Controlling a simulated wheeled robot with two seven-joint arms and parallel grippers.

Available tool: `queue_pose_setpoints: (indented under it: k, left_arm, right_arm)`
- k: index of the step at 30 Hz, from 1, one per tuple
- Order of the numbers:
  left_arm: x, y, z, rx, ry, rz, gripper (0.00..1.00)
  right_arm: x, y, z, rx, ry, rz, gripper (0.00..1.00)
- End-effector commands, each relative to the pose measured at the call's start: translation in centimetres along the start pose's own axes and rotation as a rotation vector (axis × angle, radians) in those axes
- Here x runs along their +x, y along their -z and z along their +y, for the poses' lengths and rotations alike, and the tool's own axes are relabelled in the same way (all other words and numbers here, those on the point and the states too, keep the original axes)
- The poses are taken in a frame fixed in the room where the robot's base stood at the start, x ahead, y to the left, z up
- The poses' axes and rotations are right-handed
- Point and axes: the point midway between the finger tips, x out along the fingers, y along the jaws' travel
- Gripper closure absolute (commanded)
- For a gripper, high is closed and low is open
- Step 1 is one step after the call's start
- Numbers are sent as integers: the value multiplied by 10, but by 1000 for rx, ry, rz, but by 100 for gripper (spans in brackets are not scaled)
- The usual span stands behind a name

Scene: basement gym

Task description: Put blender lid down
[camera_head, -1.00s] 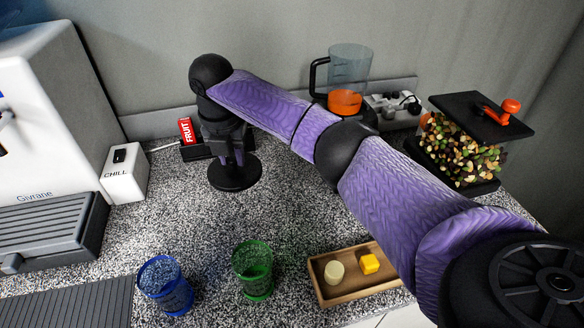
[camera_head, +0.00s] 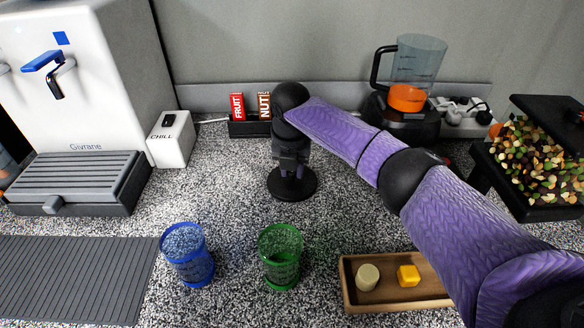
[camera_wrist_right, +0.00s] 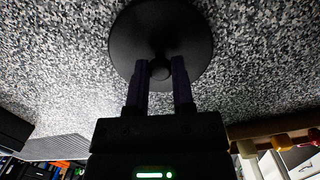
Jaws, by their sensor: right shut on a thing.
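The blender lid (camera_head: 292,184) is a black disc with a small knob. My right gripper (camera_head: 291,170) points down and is shut on the lid's knob. In the right wrist view the lid (camera_wrist_right: 190,50) lies flat beyond the fingertips of the gripper (camera_wrist_right: 160,72), close to the speckled counter; I cannot tell whether it touches. The blender (camera_head: 408,98), a clear jug with orange contents and a black handle, stands on its base at the back right, its top uncovered. My left gripper is not in view.
A blue cup (camera_head: 187,258) and a green cup (camera_head: 281,262) stand in front. A wooden tray (camera_head: 398,302) holds a pale and a yellow piece. A black box with FRUIT and NUT packets (camera_head: 237,107) is behind. A dispenser (camera_head: 85,90) stands left, a nut container (camera_head: 535,160) right.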

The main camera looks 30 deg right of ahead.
Motion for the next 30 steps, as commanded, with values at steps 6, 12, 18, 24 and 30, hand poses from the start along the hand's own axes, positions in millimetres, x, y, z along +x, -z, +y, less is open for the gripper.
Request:
queue_pose_setpoints:
  k: [6, 12, 18, 24, 30]
  left_arm:
    - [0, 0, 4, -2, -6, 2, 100]
    - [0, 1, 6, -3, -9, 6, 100]
    - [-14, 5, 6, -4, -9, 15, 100]
    - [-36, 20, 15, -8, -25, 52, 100]
    - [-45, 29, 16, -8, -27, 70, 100]
  right_arm:
    - [0, 0, 0, 0, 0, 0, 35]
    - [0, 0, 0, 0, 0, 0, 35]
    - [-29, -1, 1, -1, -4, -3, 35]
    - [-88, -2, 0, 0, -4, -3, 35]
    - [-119, -1, 0, 1, -2, 0, 35]
